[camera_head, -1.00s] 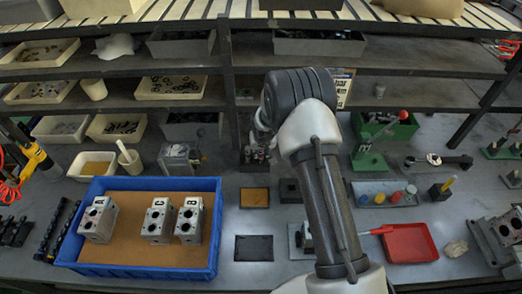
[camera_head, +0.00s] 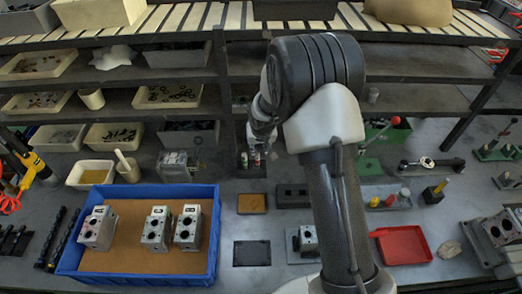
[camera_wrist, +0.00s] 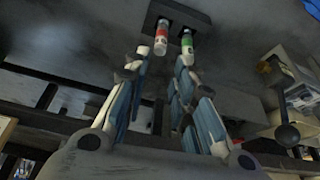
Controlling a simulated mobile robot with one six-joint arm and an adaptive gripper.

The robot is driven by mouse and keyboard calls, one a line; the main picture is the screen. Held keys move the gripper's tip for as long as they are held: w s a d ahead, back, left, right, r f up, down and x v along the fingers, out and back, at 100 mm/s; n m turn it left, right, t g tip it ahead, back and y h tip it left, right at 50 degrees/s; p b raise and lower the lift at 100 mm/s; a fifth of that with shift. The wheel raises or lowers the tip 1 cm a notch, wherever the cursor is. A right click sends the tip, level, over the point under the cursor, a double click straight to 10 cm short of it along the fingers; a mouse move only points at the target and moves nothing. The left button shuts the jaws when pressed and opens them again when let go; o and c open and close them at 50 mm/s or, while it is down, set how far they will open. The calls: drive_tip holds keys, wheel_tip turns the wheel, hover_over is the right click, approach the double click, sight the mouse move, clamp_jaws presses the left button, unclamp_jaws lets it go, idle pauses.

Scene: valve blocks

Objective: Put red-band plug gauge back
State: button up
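The red-band plug gauge (camera_wrist: 161,37), a pale cylinder with a red band, stands in one hole of a dark holder block (camera_wrist: 198,17) in the wrist view. A green-band plug gauge (camera_wrist: 187,43) stands in the hole beside it. My gripper (camera_wrist: 165,57) is open, its two fingers apart with nothing clamped between them. The red-band gauge shows in the gap between the fingertips, and the right fingertip is near the green-band gauge in the picture. In the head view my gripper (camera_head: 262,143) is just above the holder (camera_head: 250,170); my arm hides part of the bench.
A blue tray (camera_head: 213,240) with several valve blocks lies left. A clear fixture (camera_head: 178,165) stands just left of the holder. Flat pads (camera_head: 252,204) lie in front, a red tray (camera_head: 404,245) lies right, and shelves with bins rise behind.

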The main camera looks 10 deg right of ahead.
drive_tip(key=s+f+v, duration=0.1)
drive_tip(key=s+v, duration=0.1)
drive_tip(key=v, duration=1)
drive_tip(key=s+d+f+v, duration=0.1)
drive_tip(key=s+v, duration=0.1)
drive_tip(key=v, duration=1)
drive_tip(key=s+r, duration=0.3)
drive_tip(key=s, duration=0.9)
drive_tip(key=s+r, duration=0.2)
drive_tip(key=s, duration=1)
drive_tip(key=shift+r+n, duration=0.35)
drive_tip(key=shift+n, duration=0.05)
drive_tip(key=shift+s+d, duration=0.1)
